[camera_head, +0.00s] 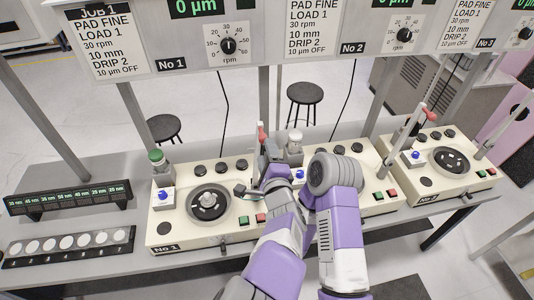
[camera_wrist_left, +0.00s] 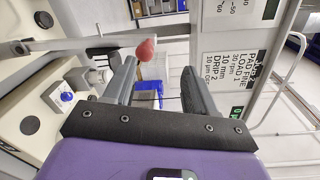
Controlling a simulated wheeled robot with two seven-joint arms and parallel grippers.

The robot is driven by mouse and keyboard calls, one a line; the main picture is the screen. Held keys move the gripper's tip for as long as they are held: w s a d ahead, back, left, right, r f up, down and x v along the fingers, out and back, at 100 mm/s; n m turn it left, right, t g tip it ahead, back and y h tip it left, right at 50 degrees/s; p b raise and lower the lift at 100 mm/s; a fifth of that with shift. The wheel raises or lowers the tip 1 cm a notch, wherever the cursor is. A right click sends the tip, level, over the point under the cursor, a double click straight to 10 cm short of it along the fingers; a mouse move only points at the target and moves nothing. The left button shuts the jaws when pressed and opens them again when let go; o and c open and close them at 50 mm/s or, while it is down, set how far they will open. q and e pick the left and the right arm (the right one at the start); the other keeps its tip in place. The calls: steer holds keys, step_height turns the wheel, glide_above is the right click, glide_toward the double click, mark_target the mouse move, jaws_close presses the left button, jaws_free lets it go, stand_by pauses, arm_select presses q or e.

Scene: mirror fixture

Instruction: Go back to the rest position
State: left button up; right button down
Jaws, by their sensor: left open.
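My left gripper (camera_head: 264,162) is over the right side of machine No 1 (camera_head: 165,232), partly hidden by its own wrist and arm. In the left wrist view its two dark fingers (camera_wrist_left: 160,72) are spread apart. The red knob (camera_head: 261,128) of a lever stands just beyond the fingers. In the wrist view the red knob (camera_wrist_left: 146,49) appears near the tip of one finger, with no visible grip on it; contact cannot be told. My purple and grey arm links cover part of machine No 2. No right gripper is visible.
Machine No 1 has a round dark plate (camera_head: 208,203). Machine No 3 (camera_head: 437,172) stands at the right. A sample rack (camera_head: 68,198) and a tray of white discs (camera_head: 70,243) are at the left. Display panels hang above on posts. Two stools (camera_head: 304,93) stand behind.

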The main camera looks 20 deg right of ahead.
stand_by(0.3)
arm_select(q)
steer(key=a+f+n+g+y+b, duration=0.1)
steer(key=a+f+n+g+b, duration=0.25)
steer(key=a+f, duration=0.65)
steer(key=a+f+n+g+y+b, duration=0.1)
steer(key=a+f+n+g+b, duration=0.2)
steer(key=f, duration=1.2)
steer(key=a+f+n+g+y+b, duration=0.1)
steer(key=a+f+n+g+b, duration=0.15)
steer(key=a+f+n, duration=0.75)
steer(key=s+a+f+n+g+h+b, duration=0.1)
steer(key=s+a+f+n+g+b, duration=0.1)
steer(key=s+f, duration=0.5)
steer(key=s+a+f+n+g+h+b, duration=0.1)
steer(key=s+a+f+n+g+b, duration=0.1)
steer(key=s+f, duration=0.5)
steer(key=s+a+f+n+g+h+b, duration=0.1)
steer(key=s+f+n+b, duration=0.4)
steer(key=f, duration=0.5)
steer(key=shift+s+a+f+n+g+h+b, duration=0.25)
steer(key=shift+s+a+n+g+h+b, duration=0.15)
steer(key=shift+s+g+h+b, duration=0.5)
